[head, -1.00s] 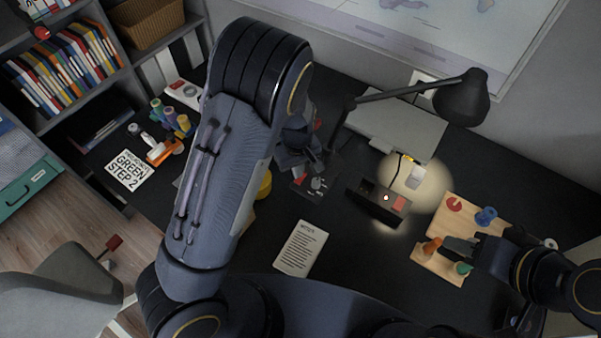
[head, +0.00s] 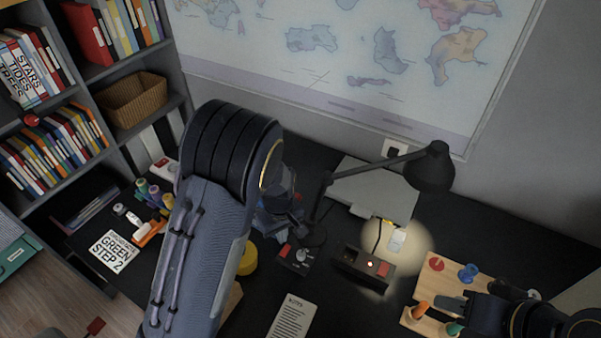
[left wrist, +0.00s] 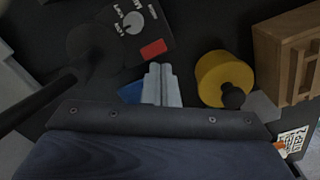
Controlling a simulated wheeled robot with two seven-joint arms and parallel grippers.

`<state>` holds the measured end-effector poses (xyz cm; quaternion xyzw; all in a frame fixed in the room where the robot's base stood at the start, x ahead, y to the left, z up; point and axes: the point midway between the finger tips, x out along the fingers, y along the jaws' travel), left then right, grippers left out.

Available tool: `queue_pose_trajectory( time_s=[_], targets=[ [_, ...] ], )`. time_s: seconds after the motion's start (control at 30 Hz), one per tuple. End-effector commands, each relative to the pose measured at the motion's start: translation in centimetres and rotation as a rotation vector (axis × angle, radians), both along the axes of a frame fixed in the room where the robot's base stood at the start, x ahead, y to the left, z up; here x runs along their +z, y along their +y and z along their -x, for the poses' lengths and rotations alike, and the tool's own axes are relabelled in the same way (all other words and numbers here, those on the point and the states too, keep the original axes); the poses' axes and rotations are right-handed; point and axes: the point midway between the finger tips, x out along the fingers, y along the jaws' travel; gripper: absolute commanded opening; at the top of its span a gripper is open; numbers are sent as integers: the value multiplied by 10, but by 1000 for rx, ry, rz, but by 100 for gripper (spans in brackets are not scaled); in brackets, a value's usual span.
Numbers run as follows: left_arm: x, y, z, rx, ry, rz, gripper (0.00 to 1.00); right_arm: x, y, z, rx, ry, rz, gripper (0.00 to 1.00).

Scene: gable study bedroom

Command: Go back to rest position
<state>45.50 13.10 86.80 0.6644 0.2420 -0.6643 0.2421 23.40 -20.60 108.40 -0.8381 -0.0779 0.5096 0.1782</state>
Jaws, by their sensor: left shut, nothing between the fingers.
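My left arm reaches over the desk in the head view, and its large dark forearm hides part of the desk. My left gripper shows in the left wrist view (left wrist: 160,85), its grey fingers shut together with nothing between them, above the dark desk. My right gripper (head: 448,312) is at the lower right of the head view, beside a wooden board (head: 430,283) with coloured pegs. It is close to the orange and green pegs; I cannot tell whether it touches them or how far its fingers are apart.
A dial box with a red patch (left wrist: 140,30) and a yellow round object (left wrist: 224,78) lie near the left gripper. A desk lamp (head: 430,168) lights a small black box (head: 362,268). A notes sheet (head: 292,318) lies at front. Shelves (head: 120,70) stand left.

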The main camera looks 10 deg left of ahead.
Motion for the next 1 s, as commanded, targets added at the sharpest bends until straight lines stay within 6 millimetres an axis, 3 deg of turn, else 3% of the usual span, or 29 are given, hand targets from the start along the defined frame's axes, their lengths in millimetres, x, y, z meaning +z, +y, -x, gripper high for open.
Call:
queue_pose_trajectory(
  time_s=[0.23, 0.37, 0.7, 0.83, 1.0],
  targets=[
    [8, 2, 3, 0, -1, 26, 0, 0, 0, 0, 0, 0, 0, 36],
    [35, 7, 14, -10, -8, 119, 0, 0, 0, 0, 0, 0, 0, 36],
    [157, 40, 89, -195, -202, 401, 0, 0, 0, 0, 0, 0, 0, 36],
    [190, 54, 128, -294, -323, 414, 0, 0, 0, 0, 0, 0, 0, 36],
    [214, 67, 177, -420, -472, 340, 0, 0, 0, 0, 0, 0, 0, 36]
  ],
)
